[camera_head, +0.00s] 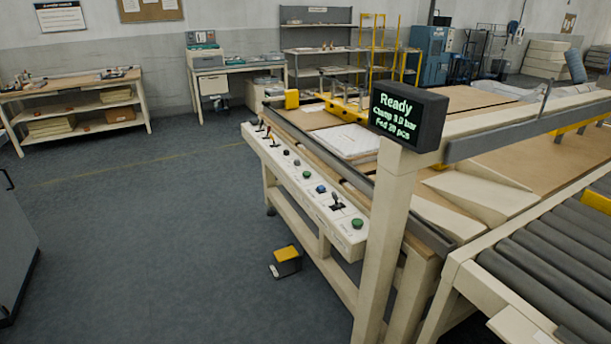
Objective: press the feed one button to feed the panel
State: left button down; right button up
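A long cream control panel (268,155) runs along the near side of the machine in the head view. It carries small levers at its far end, a green button (307,175), a blue button (320,188), a black lever (337,202) and a larger green button (357,223) at the near end. Their labels are too small to read, so I cannot tell which is the feed one button. White sheet material (347,141) lies on the machine bed. Neither of my grippers is in view.
A black display (408,116) on a cream post reads "Ready", with clamp and fed lines below. A yellow-topped pedal (286,261) sits on the floor. A roller conveyor (560,260) stands at right. The floor (150,240) left of the machine is clear.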

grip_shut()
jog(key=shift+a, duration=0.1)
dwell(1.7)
